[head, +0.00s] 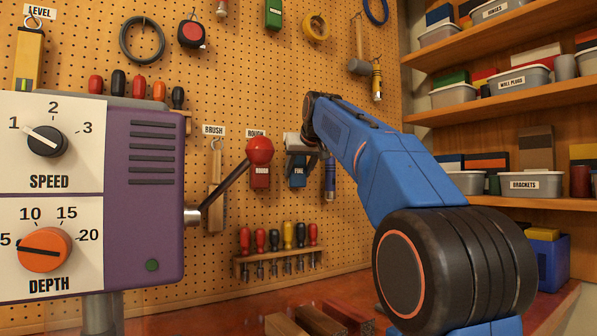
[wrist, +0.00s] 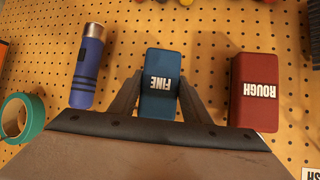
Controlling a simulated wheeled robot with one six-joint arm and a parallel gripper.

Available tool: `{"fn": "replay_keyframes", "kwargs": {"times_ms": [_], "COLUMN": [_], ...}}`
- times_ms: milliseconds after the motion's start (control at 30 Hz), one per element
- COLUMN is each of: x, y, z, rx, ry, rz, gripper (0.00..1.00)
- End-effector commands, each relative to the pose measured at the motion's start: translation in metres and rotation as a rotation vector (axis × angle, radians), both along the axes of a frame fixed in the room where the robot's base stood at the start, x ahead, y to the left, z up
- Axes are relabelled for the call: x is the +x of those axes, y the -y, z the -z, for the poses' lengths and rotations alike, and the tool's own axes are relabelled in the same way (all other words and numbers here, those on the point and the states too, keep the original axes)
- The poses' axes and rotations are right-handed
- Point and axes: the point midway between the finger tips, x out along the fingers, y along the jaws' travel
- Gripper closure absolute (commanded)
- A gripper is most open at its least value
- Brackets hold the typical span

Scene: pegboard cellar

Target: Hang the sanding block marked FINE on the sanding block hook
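The blue sanding block marked FINE (wrist: 158,108) is between the two fingers of my gripper (wrist: 159,82) in the wrist view, where its lettering is upside down. The fingers lie against both sides of the block with no clear gap. In the head view the FINE block (head: 297,174) is in front of the pegboard, just below my gripper (head: 300,153). Whether the block touches the board or a hook is not clear. The sanding block hook is not visible; my gripper and arm cover the board above the block.
The red ROUGH block (head: 260,178) is close on the left, also in the wrist view (wrist: 254,108). A blue torch (head: 330,180) hangs close on the right. A screwdriver rack (head: 278,258) is below. The purple machine (head: 145,200) with its red-knobbed lever (head: 260,151) stands in the left foreground.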

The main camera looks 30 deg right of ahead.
Motion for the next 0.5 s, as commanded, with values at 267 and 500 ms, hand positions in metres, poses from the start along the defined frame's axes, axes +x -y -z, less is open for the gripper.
{"fn": "replay_keyframes", "kwargs": {"times_ms": [267, 500], "x": [0.0000, -0.0040], "y": [-0.0001, -0.0011], "z": [-0.0001, -0.0032], "rx": [0.000, 0.000], "ry": [0.000, 0.001], "rz": [0.000, 0.000], "gripper": [0.35, 0.35]}}
